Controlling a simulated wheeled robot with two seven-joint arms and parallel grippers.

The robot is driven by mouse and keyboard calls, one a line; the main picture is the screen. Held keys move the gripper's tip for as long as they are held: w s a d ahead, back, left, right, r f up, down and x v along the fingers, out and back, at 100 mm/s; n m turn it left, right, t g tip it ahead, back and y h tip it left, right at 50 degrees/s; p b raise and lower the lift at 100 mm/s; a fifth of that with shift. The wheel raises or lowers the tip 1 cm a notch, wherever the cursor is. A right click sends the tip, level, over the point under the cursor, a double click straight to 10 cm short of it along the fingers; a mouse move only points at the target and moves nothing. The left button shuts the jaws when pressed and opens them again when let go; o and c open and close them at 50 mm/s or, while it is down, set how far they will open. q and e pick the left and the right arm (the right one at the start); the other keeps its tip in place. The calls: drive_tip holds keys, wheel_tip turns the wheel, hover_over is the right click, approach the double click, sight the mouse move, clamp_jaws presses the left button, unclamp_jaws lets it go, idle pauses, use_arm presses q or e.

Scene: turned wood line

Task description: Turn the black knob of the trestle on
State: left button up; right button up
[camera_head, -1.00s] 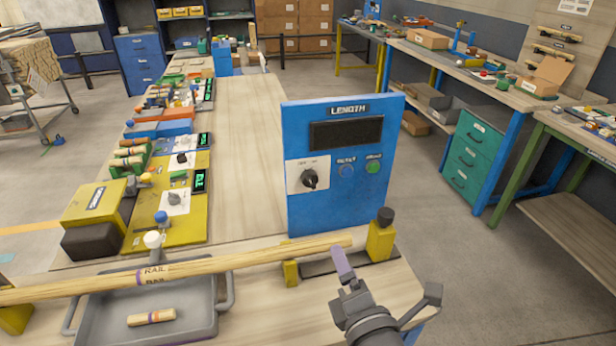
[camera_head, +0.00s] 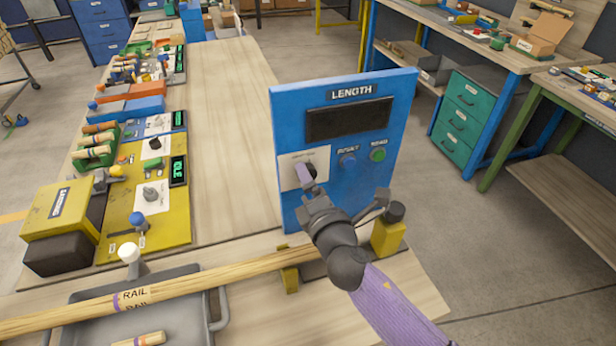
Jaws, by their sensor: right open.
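The blue upright panel (camera_head: 292,115) marked LENGTH stands on the bench, and its display (camera_head: 350,120) is dark. Its black knob sits on a white plate (camera_head: 286,172) at the panel's left and is mostly hidden behind my right gripper (camera_head: 305,172). My right gripper is open, with my arm coming up from the lower right. My left gripper is not in view.
A blue button (camera_head: 348,161) and a green button (camera_head: 378,154) sit right of the knob. A wooden rail (camera_head: 200,283) lies across yellow supports and a grey tray (camera_head: 182,322). Yellow and blue stations line the bench's left side. The bench behind the panel is clear.

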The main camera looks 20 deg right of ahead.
drive_tip(key=shift+w, duration=0.55)
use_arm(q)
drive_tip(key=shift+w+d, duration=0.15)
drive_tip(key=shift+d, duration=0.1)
use_arm(e)
drive_tip(key=c, duration=0.6)
clamp_jaws()
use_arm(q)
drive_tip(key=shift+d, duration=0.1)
